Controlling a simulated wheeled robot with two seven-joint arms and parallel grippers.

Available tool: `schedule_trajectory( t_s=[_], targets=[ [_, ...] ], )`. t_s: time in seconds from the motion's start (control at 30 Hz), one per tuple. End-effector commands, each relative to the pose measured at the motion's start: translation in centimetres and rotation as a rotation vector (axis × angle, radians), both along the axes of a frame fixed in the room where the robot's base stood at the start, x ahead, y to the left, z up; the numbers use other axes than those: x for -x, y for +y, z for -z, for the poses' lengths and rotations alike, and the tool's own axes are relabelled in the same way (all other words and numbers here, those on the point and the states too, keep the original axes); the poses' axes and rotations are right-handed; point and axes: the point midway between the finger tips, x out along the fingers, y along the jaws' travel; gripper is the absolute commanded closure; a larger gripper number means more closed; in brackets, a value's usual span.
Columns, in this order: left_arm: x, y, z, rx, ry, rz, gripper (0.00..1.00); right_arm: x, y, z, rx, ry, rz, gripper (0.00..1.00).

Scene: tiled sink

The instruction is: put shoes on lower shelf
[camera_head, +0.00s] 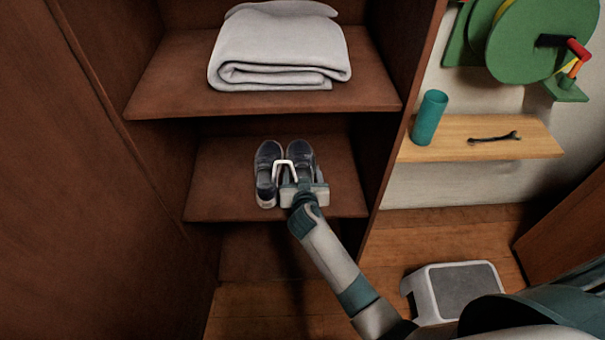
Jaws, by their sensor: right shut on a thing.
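A pair of dark shoes with pale soles is side by side at the lower shelf (220,190) of a brown wooden cabinet. The left shoe (266,160) shows almost whole; the right shoe (300,153) is partly hidden behind my gripper. My right gripper (284,167) reaches in from the lower right and is shut on a shoe. Its white finger frame lies between and over the two shoes; I cannot tell exactly which part it grips. The shoes appear to rest on the shelf, toes pointing inward. My left gripper is not in view.
A folded grey towel (280,50) lies on the upper shelf (175,85). The cabinet's right wall stands close to my arm. To the right are a teal cup (428,117) and a dark tool on a wooden ledge (540,140), a green reel, and a grey-topped stool (462,282) on the floor.

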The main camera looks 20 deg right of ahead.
Motion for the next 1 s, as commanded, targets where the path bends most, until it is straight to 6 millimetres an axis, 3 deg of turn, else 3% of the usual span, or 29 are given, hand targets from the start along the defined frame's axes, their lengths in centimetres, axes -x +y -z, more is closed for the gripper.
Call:
schedule_trajectory(
  t_s=[0.13,0.17,0.2,0.23,0.67,1.0],
  targets=[
    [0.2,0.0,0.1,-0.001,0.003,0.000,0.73,-0.1,0.0,-0.2,0.000,-0.003,-0.001,0.80],
    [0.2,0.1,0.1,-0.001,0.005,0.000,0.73,0.0,0.0,0.0,0.001,0.001,0.000,0.30],
    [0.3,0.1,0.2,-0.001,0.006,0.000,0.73,0.0,0.0,0.0,0.001,0.001,0.000,0.21],
    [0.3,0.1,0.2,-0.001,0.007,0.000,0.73,0.0,0.0,0.0,0.001,0.001,0.000,0.18],
    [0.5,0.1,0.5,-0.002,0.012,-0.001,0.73,0.4,0.1,-0.1,0.000,0.001,0.000,0.18],
    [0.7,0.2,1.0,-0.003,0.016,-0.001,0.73,4.1,1.2,-1.7,-0.003,0.001,0.000,0.18]
  ],
)
